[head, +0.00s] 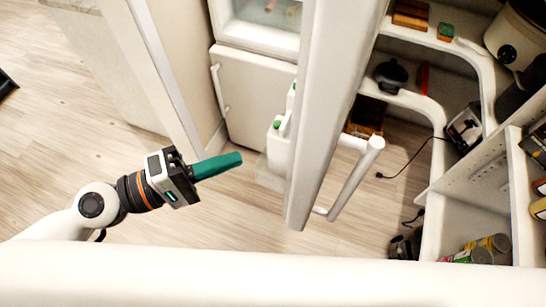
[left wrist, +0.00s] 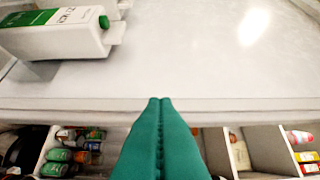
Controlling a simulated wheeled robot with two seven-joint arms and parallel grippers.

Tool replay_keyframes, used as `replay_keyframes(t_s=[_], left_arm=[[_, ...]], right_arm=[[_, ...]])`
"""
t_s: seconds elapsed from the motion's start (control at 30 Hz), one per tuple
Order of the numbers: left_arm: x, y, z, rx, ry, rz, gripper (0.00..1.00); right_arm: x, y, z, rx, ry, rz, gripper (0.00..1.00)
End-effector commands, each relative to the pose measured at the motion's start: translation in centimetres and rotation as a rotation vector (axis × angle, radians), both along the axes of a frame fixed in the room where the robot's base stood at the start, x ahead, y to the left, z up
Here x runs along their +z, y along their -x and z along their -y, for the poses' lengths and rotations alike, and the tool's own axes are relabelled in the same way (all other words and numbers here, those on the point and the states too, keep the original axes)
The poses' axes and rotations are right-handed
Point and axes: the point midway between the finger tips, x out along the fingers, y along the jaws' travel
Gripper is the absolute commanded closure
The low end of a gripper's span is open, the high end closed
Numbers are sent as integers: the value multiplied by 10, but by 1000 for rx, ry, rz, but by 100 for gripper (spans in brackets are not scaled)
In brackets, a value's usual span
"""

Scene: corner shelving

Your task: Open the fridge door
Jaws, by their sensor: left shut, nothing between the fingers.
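The fridge door (head: 335,95) is the tall white panel in the middle of the head view. It stands swung well out from the fridge, whose lit interior (head: 262,14) shows at the top. The door's white bar handle (head: 358,180) is on its right, outer face. White cartons with green caps (head: 280,145) sit on its left, inner side; one carton (left wrist: 55,33) also shows in the left wrist view. My left gripper (head: 240,158), with green fingers, is shut and empty on the door's inner side, apart from the cartons. My right gripper is not in view.
The closed lower fridge door (head: 255,95) has its own handle. Corner shelves (head: 440,95) with a black pot (head: 391,75), a toaster (head: 464,128) and cans (head: 490,245) stand to the right. The wooden floor (head: 150,245) around my left gripper is clear.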

Motion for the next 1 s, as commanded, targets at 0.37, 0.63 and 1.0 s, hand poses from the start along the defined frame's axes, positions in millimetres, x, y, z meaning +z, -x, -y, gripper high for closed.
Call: replay_keyframes(t_s=[0.37, 0.63, 1.0], left_arm=[[11, -20, 40, 1, 9, 1, 100], [5, -9, 70, 1, 5, -2, 100], [0, -6, 78, 0, 2, 1, 100]], right_arm=[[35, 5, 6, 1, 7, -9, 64], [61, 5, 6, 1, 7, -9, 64], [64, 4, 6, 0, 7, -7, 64]])
